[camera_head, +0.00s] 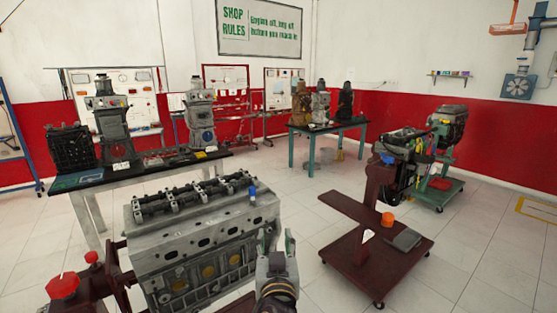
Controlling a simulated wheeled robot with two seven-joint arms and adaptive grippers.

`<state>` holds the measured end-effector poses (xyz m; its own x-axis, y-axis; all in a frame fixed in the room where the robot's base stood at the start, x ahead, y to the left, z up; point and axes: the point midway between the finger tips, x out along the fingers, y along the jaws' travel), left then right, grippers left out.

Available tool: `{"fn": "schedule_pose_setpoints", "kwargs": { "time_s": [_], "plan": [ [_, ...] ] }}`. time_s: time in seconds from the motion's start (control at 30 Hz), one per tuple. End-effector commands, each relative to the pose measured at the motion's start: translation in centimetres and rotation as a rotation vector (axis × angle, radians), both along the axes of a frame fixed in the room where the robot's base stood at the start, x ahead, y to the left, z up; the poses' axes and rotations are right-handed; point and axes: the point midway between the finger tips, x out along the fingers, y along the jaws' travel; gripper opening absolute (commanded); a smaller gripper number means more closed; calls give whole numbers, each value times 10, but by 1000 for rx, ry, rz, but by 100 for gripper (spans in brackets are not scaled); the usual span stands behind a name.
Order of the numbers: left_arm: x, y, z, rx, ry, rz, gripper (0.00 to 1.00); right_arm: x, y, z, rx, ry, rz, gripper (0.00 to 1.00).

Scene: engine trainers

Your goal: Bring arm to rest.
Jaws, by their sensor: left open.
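My left gripper (277,243) is at the bottom centre of the head view, with its fingers pointing up. Its two fingers are apart and nothing shows between them. It is in front of the lower right end of a large grey engine block (200,235). I cannot tell whether it touches the block. My right gripper is not in view.
A small blue piece (252,192) is on the block's right end. A dark red engine stand (345,208) with an orange cap (387,219) stands to the right. A workbench (140,172) with engines is behind the block. Tiled floor is clear at far right.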

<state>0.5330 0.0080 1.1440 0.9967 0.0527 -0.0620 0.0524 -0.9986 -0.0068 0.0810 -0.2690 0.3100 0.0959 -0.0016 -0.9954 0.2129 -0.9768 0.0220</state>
Motion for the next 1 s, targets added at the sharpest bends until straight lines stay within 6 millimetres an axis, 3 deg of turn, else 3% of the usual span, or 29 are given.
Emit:
{"fn": "schedule_pose_setpoints", "kwargs": {
  "time_s": [0.33,0.57,0.77,1.0],
  "plan": [
    [-1,31,-47,9,146,25,45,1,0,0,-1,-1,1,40],
    [-12,67,-105,23,328,41,45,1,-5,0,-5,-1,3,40],
    [-40,110,-171,41,553,39,45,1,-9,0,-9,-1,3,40],
    [-90,155,-236,61,806,0,45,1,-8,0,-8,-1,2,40]
  ]
}}
